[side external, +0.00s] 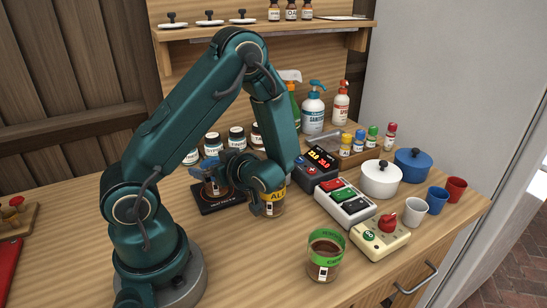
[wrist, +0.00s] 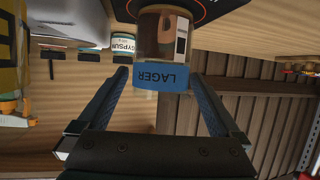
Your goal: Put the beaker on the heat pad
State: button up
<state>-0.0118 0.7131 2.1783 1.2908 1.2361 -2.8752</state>
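The heat pad (side external: 222,204) is a flat black plate on the bench in the side view, and its dark surface shows at the top of the wrist view (wrist: 205,8). A glass beaker with brown contents and a blue LAGER band (wrist: 160,77) appears upright on the pad. In the side view, my gripper (side external: 222,168) partly hides this beaker (side external: 212,188). In the wrist view, my gripper (wrist: 159,76) is open, its fingers on either side of the blue band with small gaps visible.
A yellow-banded beaker (side external: 272,206) stands just right of the pad, close to my wrist. A green-banded beaker (side external: 325,257) stands at the front. A switch box (side external: 345,203), a controller (side external: 318,173) and pots (side external: 380,180) occupy the right. Jars (side external: 212,144) stand behind the pad.

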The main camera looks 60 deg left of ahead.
jog(key=shift+r, duration=0.1)
jog(key=shift+w+d+r, duration=0.1)
jog(key=shift+d+r, duration=0.1)
jog(key=shift+d, duration=0.05)
jog(key=d+r+m+t+h, duration=0.4)
jog(key=d+m+h, duration=0.2)
jog(key=d+m, duration=0.4)
jog(key=d+r+m+t+h, duration=0.4)
jog(key=d+m+h, duration=0.3)
jog(key=d+m, duration=0.3)
jog(key=shift+s+d+r, duration=0.2)
jog(key=shift+d+r, duration=0.45)
jog(key=shift+d, duration=0.4)
